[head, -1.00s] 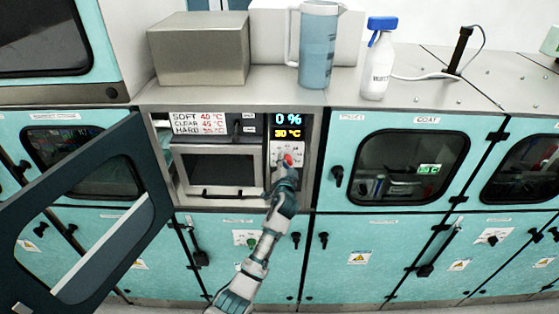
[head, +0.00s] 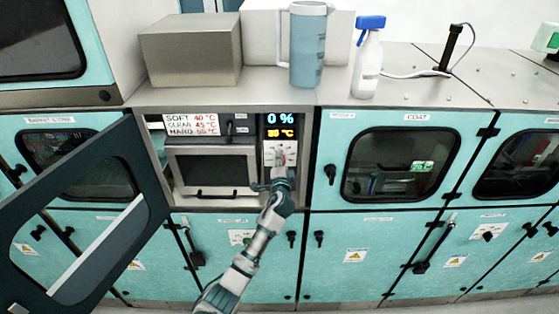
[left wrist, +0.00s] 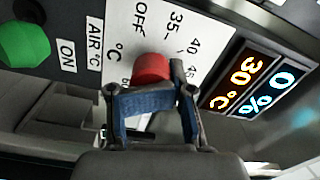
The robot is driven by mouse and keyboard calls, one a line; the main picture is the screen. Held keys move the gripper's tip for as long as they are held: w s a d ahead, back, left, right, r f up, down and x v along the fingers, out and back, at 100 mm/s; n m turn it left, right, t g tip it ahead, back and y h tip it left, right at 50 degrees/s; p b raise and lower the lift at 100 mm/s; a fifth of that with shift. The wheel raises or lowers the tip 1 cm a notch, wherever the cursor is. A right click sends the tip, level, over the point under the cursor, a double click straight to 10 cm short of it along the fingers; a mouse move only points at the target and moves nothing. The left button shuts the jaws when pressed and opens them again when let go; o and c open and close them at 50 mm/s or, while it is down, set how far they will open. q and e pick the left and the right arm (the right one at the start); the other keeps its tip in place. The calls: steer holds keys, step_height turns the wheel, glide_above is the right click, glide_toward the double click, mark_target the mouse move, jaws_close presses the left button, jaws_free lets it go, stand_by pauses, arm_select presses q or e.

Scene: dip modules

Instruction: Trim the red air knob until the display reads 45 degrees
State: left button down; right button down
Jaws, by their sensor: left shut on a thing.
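The red air knob (left wrist: 152,68) sits on a white dial plate printed OFF, 35, 40 and 45, beside an AIR °C label. My left gripper (left wrist: 148,92) is shut on the knob, its blue-padded fingers on either side of it. The display (left wrist: 245,88) reads 30 °C in orange and 0 % in blue. In the head view the display (head: 280,126) is small and its orange number is blurred. My left gripper (head: 279,178) is at the panel there and largely covers the knob. My right gripper is out of view.
A green knob (left wrist: 24,44) sits beside an ON label. A card (head: 191,125) lists SOFT 40, CLEAR 45 and HARD, whose number is unclear. A dark open door (head: 95,215) stands left of my arm. A jug (head: 307,50) and spray bottle (head: 368,65) stand above.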

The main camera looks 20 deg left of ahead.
arm_select(q)
steer(key=shift+f, duration=0.85)
steer(key=c, duration=0.7)
jaws_free()
steer(key=shift+w, duration=0.1)
steer(key=shift+w+r, duration=0.1)
steer(key=shift+w, duration=0.05)
steer(key=shift+r, duration=0.1)
steer(key=shift+r, duration=0.25)
steer(key=v, duration=1.2)
steer(key=shift+d+f, duration=0.1)
steer(key=shift+f, duration=0.15)
